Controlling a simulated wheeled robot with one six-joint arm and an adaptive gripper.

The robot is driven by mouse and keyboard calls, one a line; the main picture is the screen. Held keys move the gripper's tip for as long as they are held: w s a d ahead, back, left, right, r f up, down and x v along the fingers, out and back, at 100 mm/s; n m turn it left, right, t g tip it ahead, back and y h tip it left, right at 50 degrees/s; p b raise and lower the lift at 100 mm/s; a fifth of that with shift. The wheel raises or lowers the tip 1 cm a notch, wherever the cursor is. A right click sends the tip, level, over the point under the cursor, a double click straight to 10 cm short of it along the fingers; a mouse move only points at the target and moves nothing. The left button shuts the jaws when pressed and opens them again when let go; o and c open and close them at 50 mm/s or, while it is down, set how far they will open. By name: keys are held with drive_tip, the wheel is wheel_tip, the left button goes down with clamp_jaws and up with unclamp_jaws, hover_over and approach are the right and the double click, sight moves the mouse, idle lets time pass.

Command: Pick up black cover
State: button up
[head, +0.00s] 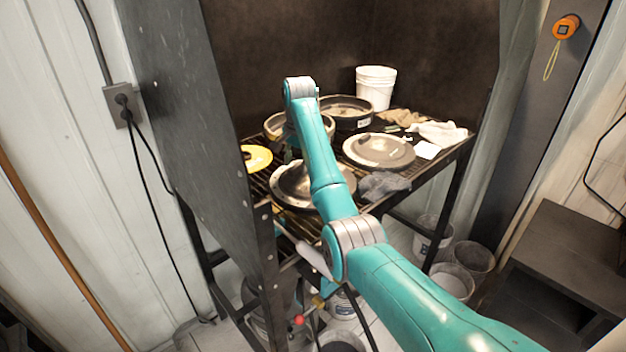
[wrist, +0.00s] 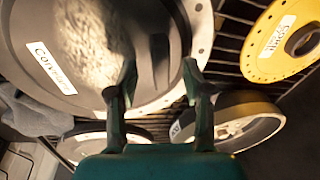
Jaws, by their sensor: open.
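A round black cover with a white label starting "Cor" (wrist: 50,68) fills the upper left of the wrist view, with a pale perforated metal rim around it. In the head view the black cover (head: 291,180) lies on the near part of the slatted bench, partly behind my arm. My gripper (wrist: 159,70) is open and empty, its two fingers apart above the cover's edge and rim. A dark raised part of the cover shows between the fingertips. I cannot tell if they touch it. In the head view my gripper is mostly hidden behind my arm.
A yellow labelled disc (wrist: 278,42) lies beside the cover. A grey-topped disc (head: 380,150), a black pan (head: 347,111), a white bucket (head: 375,88) and a grey cloth (head: 383,185) crowd the bench. Dark panels (head: 185,80) enclose its left and back.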

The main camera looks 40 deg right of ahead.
drive_tip(key=shift+w+f, duration=0.15)
drive_tip(key=shift+f, duration=0.3)
clamp_jaws()
